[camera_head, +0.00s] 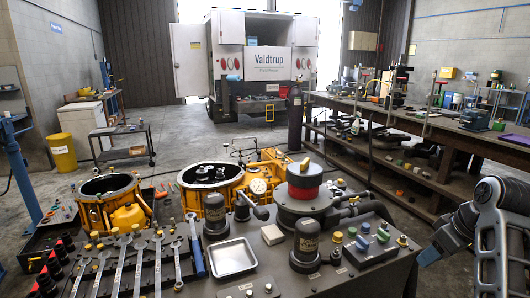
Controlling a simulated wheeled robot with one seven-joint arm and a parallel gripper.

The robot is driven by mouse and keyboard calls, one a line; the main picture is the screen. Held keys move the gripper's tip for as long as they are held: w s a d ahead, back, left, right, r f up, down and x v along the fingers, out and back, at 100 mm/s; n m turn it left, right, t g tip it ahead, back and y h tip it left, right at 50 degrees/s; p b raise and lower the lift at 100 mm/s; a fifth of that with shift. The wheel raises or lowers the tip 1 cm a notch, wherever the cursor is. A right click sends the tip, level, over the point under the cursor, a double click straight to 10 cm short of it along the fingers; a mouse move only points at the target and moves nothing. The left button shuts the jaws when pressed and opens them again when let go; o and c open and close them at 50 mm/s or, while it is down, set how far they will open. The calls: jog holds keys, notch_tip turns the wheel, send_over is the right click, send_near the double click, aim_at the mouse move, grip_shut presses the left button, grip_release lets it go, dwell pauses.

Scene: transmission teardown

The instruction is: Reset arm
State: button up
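Part of my arm (503,235) shows at the right edge, with pale grey and dark links folded beside the bench's right end. Its lower part runs out of the picture. My gripper and its fingertips are not in view, so I cannot see whether it is open or shut. No part of the arm that shows is touching the bench or its tools.
Yellow transmission housings (115,203) stand behind. A long workbench (440,128) lines the right. Open floor lies mid-room.

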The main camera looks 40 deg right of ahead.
jog(key=s+a+f+t+h, duration=0.1)
jog(key=a+f, duration=0.4)
jog(key=a, duration=0.3)
jog(key=a+f+t, duration=0.2)
jog(key=a+f, duration=0.2)
jog(key=a, duration=0.3)
jog(key=s+a+f+t+h, duration=0.1)
jog(key=a+f, duration=0.4)
jog(key=a, duration=0.3)
jog(key=s+a+r+n+t+y+b, duration=0.1)
jog(key=s+a+r+t, duration=0.5)
jog(key=s+a+r, duration=0.8)
jog(key=s+a+n+y, duration=0.1)
jog(key=s+y, duration=0.1)
jog(key=s, duration=0.1)
jog(key=shift+a+n+t, duration=0.25)
jog(key=shift+n+t, duration=0.15)
